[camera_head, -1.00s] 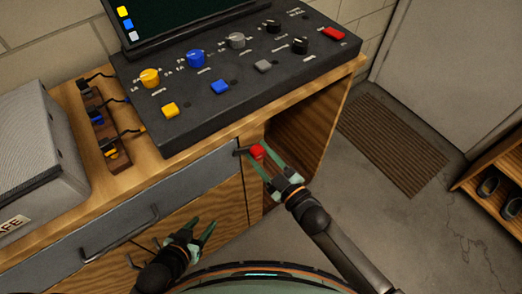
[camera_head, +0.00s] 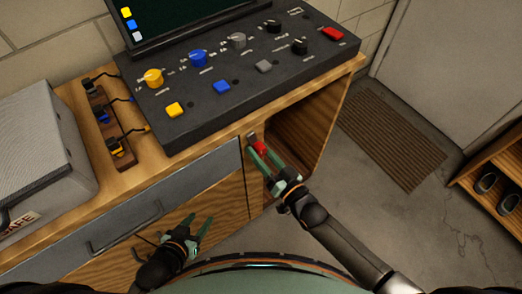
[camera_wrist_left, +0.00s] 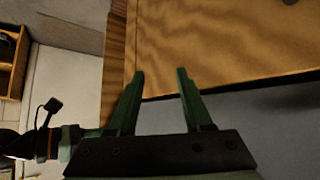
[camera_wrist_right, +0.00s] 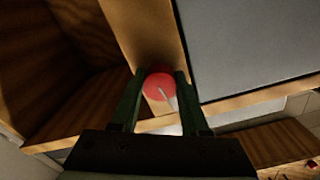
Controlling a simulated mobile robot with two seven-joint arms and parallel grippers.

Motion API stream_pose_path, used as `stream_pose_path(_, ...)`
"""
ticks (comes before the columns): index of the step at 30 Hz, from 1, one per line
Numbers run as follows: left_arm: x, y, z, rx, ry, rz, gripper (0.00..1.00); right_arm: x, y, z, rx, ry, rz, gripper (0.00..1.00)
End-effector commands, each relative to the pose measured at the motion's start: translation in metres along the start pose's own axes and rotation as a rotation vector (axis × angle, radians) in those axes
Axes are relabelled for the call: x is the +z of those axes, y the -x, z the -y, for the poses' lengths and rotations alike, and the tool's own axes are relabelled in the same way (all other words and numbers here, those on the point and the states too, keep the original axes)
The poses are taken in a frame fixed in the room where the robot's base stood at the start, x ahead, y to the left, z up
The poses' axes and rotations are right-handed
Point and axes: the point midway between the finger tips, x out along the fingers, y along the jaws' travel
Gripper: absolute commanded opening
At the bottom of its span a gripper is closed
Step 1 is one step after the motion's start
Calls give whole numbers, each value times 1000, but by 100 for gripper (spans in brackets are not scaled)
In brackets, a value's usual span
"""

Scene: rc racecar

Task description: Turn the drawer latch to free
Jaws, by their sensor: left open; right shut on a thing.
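The drawer latch (camera_head: 259,147) has a red knob and a dark bar, on the wooden post right of the grey drawer front (camera_head: 190,178). Its bar now points up along the post, clear of the drawer front. My right gripper (camera_head: 262,157) is shut on the red knob, with a finger on each side. The knob also shows between the fingertips in the right wrist view (camera_wrist_right: 157,83). The drawer looks closed, with a dark bar handle (camera_head: 128,232). My left gripper (camera_head: 199,220) is open and empty, low in front of the cabinet.
A control console (camera_head: 225,85) with knobs and buttons stands on the cabinet top. A grey case (camera_head: 40,145) and a wooden strip with plugs (camera_head: 108,128) are at left. An open compartment (camera_head: 310,135) lies right of the latch. A mat (camera_head: 392,138) covers floor further right.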

Motion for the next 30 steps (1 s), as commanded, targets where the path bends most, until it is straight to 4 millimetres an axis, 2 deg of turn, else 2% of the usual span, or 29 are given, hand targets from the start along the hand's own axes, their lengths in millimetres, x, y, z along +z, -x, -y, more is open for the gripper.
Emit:
stream_pose_path(12,2,0,0,-1,1,4,50,0,0,0,0,-194,1,0)
stream_pose_path(29,2,0,0,0,1,6,50,0,0,0,1,-226,0,0)
stream_pose_path(30,2,0,0,0,1,6,50,0,0,0,1,-226,0,47)
